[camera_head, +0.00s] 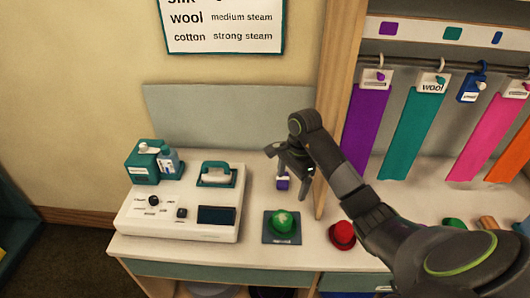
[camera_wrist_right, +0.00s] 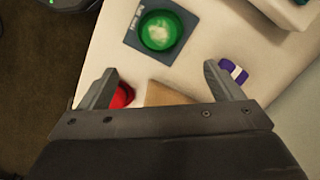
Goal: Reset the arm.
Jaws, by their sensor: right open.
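My right arm reaches in from the right in the head view. Its gripper (camera_head: 292,170) hangs above the counter behind the green button, fingers apart and empty. In the right wrist view the two fingers of the right gripper (camera_wrist_right: 168,92) are spread wide with nothing between them. Below them the counter shows a red round object (camera_wrist_right: 122,96), and a purple-and-white object (camera_wrist_right: 233,72) lies near the other finger. My left gripper is not in view.
A green domed button (camera_head: 283,222) sits on a dark square base. A white control panel (camera_head: 180,212) is at left, with a teal box (camera_head: 143,165) behind. A red hat-like object (camera_head: 342,235) is at right. Coloured cloths, including a teal one (camera_head: 412,135), hang behind a wooden post (camera_head: 340,90).

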